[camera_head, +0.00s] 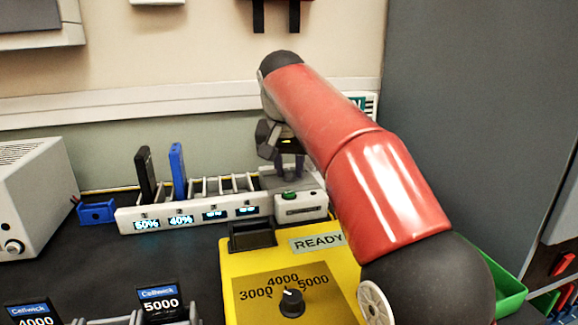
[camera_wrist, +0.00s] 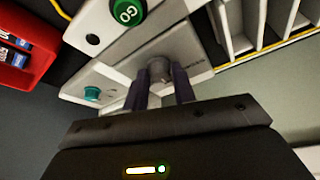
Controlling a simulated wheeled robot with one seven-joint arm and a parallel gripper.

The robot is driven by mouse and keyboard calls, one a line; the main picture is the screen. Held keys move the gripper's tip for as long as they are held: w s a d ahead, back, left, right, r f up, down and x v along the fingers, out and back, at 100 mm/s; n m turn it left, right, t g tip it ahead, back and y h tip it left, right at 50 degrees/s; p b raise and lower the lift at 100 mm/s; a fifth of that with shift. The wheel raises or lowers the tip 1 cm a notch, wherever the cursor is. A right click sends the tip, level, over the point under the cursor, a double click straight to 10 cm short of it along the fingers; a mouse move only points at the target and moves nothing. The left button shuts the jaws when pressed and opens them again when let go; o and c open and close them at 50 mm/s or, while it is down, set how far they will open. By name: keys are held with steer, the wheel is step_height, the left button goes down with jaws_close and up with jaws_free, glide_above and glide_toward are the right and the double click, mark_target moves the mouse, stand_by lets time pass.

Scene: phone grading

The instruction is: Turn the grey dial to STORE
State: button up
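The grey dial (camera_wrist: 160,69) is a small round knob on a pale panel in the wrist view. My gripper (camera_wrist: 161,76) has one dark finger on each side of it, and the dial fills the narrow gap, so the fingers look closed on it. Small lettering beside the dial is too blurred to read, and I cannot tell where it points. In the head view my gripper (camera_head: 290,165) reaches down behind the white unit (camera_head: 301,208) with the green button, and the dial is hidden there.
The green GO button (camera_wrist: 127,12) and a teal button (camera_wrist: 92,93) are close to my fingers. A slotted rack (camera_head: 160,222) holding a black and a blue phone stands left. A yellow box (camera_head: 240,270) with a black knob (camera_head: 292,302) and a READY sign is in front.

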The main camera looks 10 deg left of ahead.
steer(key=shift+c, duration=1)
steer(key=shift+r+n, duration=0.1)
steer(key=shift+n, duration=0.3)
steer(key=n+y+p, duration=0.1)
steer(key=n+p, duration=0.1)
steer(key=shift+d+n, duration=0.15)
steer(key=shift+n, duration=0.15)
steer(key=n+y, duration=0.1)
steer(key=n, duration=0.1)
steer(key=n+g+y, duration=0.1)
steer(key=n, duration=0.2)
steer(key=shift+w+d+n, duration=0.1)
steer(key=shift+w+n, duration=0.05)
steer(key=shift+n, duration=0.15)
steer(key=o, duration=1)
